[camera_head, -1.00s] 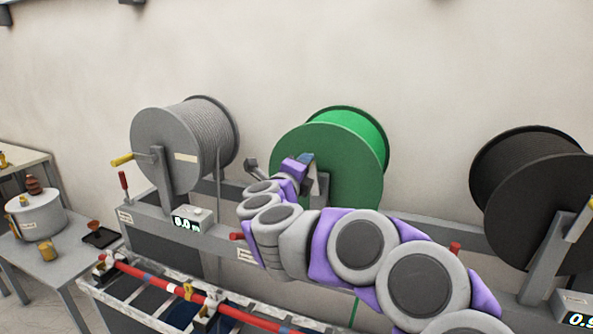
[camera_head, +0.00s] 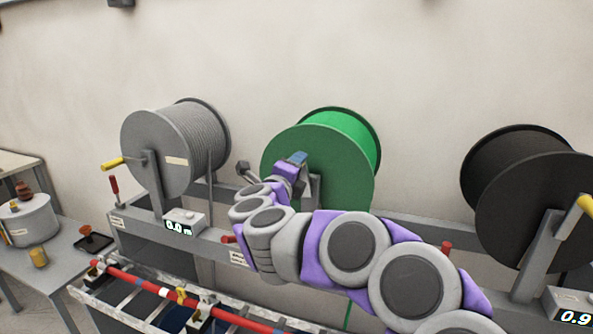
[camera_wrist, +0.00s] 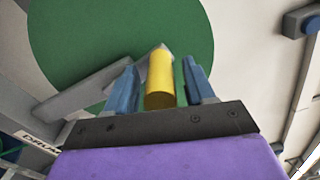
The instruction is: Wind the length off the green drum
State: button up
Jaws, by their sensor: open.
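The green drum (camera_head: 345,185) stands on the rack in the middle of the head view, its round face towards me. It fills the upper left of the wrist view (camera_wrist: 90,35). A yellow crank handle (camera_wrist: 160,85) sits between the two blue fingers of my gripper (camera_wrist: 159,65), with a visible gap on each side. My gripper is open around the handle. In the head view my gripper (camera_head: 297,159) is in front of the drum's face and hides the handle. A short piece of green line (camera_head: 348,315) shows below my arm.
A grey drum (camera_head: 160,150) with a yellow crank stands left, its counter (camera_head: 180,227) reading 0.0 m. A black drum (camera_head: 530,205) stands right, its display cut off at 0.9. A red bar (camera_head: 215,312) runs along the front. A side table (camera_head: 65,255) is at left.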

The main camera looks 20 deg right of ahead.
jog(key=shift+s+a, duration=0.35)
jog(key=shift+a, duration=0.1)
jog(key=p+v, duration=0.3)
jog(key=v, duration=1.3)
jog(key=shift+s, duration=0.2)
